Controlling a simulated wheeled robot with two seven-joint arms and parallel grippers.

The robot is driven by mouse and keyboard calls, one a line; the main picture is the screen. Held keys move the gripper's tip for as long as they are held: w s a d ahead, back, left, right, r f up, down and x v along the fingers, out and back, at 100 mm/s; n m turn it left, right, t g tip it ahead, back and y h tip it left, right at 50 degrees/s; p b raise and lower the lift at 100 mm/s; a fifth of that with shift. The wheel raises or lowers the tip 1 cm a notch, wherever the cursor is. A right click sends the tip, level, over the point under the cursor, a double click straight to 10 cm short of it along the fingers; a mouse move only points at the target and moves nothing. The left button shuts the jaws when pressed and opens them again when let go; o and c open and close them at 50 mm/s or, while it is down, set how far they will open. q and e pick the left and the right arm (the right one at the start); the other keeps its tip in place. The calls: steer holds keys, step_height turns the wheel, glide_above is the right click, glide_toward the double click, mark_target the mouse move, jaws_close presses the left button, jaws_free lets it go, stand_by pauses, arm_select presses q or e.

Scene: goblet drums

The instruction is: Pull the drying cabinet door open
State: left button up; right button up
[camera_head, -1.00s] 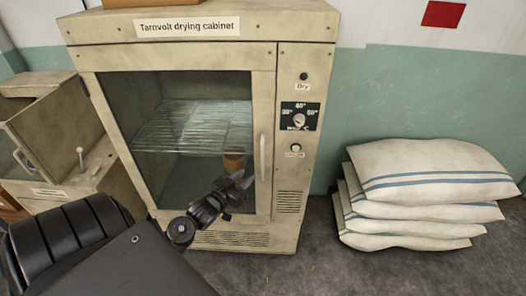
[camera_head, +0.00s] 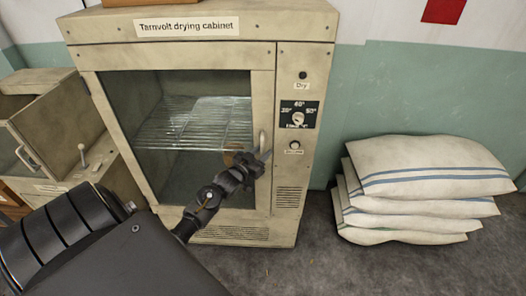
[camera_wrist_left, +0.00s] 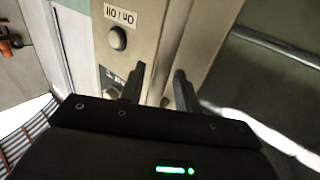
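The beige drying cabinet (camera_head: 190,60) stands ahead with its glass-fronted door (camera_head: 140,190) closed. The vertical door handle (camera_head: 262,138) is on the door's right side. My left gripper (camera_head: 264,157) is at the handle's lower part, covering it. In the left wrist view the two fingers of my left gripper (camera_wrist_left: 158,88) are apart, facing the cabinet front by the on/off button (camera_wrist_left: 117,38). I cannot tell for sure whether the handle lies between them. My right gripper is not in view.
Inside the cabinet is a wire shelf (camera_head: 190,128). The control panel (camera_head: 298,115) is right of the door. Stacked striped sacks (camera_head: 425,170) lie on the floor to the right. A smaller beige box with a lever (camera_head: 60,130) stands to the left. Grey floor is clear in front.

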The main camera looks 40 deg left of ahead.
arm_select(q)
steer(key=shift+w, duration=0.3)
jaws_close()
